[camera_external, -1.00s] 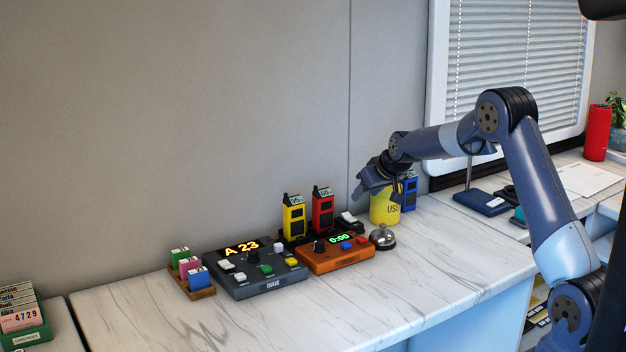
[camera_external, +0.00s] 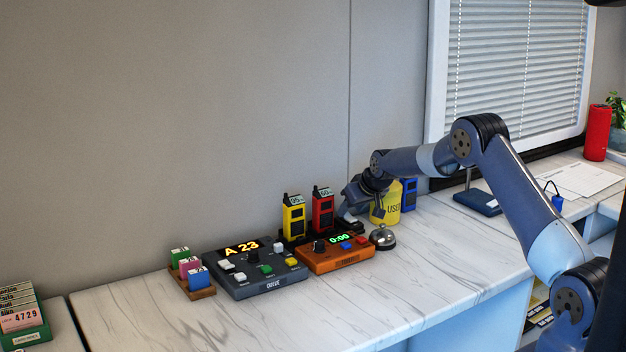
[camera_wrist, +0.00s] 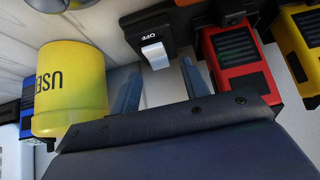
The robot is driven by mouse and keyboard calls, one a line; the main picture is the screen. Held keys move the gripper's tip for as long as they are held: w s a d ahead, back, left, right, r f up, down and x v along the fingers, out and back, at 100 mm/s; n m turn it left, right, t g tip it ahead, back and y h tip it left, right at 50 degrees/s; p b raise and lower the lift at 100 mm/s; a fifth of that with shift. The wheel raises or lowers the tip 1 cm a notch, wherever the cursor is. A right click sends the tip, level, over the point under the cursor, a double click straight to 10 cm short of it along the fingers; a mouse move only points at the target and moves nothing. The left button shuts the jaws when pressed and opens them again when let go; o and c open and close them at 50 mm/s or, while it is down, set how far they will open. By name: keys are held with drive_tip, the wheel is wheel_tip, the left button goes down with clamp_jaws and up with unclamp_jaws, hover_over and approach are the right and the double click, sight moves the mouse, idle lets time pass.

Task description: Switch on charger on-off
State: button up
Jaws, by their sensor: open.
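The charger is a black bank behind the front boxes, holding a yellow radio (camera_external: 293,218) and a red radio (camera_external: 322,210). Its on-off switch is a white rocker (camera_wrist: 155,54) on a black block (camera_wrist: 146,27) in the wrist view. The word OFF shows beside the rocker. My gripper (camera_wrist: 157,85) is open and empty, its fingers apart just below the rocker in that view, with no clear contact. In the external view my gripper (camera_external: 360,207) hangs over the charger's right end and partly hides the switch.
A yellow USED cup (camera_external: 393,205) stands close to the right of my gripper, with a blue radio (camera_external: 409,194) behind it. An orange timer box (camera_external: 335,258), a silver bell (camera_external: 383,238) and a grey QUEUE box (camera_external: 258,275) sit in front. The counter's front is clear.

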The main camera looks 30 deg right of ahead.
drive_tip(key=shift+c, duration=0.2)
clamp_jaws()
idle(1.4)
